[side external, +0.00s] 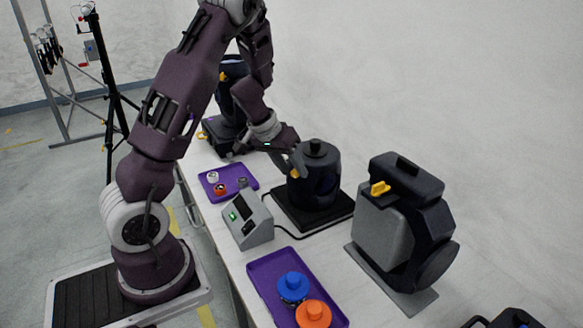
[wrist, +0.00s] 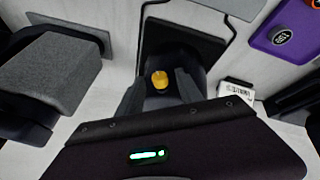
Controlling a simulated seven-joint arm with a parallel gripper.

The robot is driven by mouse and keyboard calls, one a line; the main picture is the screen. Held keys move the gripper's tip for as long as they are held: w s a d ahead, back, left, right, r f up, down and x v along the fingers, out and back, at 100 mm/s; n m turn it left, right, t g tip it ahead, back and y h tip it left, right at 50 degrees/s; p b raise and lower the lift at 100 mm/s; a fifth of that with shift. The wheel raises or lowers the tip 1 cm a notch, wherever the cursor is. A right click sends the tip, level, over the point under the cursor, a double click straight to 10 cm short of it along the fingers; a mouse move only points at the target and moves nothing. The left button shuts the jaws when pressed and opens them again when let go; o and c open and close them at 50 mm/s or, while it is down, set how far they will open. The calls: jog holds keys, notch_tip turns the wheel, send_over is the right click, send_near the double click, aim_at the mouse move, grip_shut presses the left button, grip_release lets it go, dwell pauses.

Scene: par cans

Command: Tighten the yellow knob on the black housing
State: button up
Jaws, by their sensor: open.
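The black housing (side external: 318,185) is a rounded upright can with a short cap, standing on a black base plate (side external: 341,206) in the middle of the bench. Its small yellow knob (side external: 295,174) is on the side facing my arm. My gripper (side external: 296,163) is at that side, with its fingertips close to the knob. In the wrist view the yellow knob (wrist: 160,79) appears between the two open fingers of my gripper (wrist: 160,90), with gaps on both sides. I cannot tell whether a finger touches it. The housing is mostly dark and partly hidden there.
A grey box with a green light (side external: 247,221) stands in front of the housing. A purple tray (side external: 262,267) holds blue and orange pieces; another purple tray (side external: 245,186) holds small parts. A grey-and-black unit (side external: 383,235) with a yellow piece on top stands at right.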

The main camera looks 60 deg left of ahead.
grip_shut()
jog(key=shift+w+d+m+g+y, duration=0.15)
jog(key=shift+d+g+y, duration=0.1)
jog(key=shift+y, duration=0.25)
jog(key=shift+s+d+m+g+y, duration=0.15)
jog(key=shift+g+y, duration=0.1)
jog(key=shift+y, duration=0.25)
jog(key=g+y, duration=0.1)
jog(key=y, duration=0.1)
jog(key=m+y, duration=0.1)
jog(key=y, duration=0.1)
jog(key=d+g+y, duration=0.1)
jog(key=y, duration=0.1)
jog(key=shift+w+f+g, duration=0.15)
jog(key=shift+w+g, duration=0.15)
jog(key=shift+w, duration=0.05)
jog(key=shift+f+m+y, duration=0.1)
jog(key=shift+m+y, duration=0.2)
jog(key=shift+y, duration=0.3)
jog(key=shift+s+f+g, duration=0.1)
jog(key=shift+g, duration=0.2)
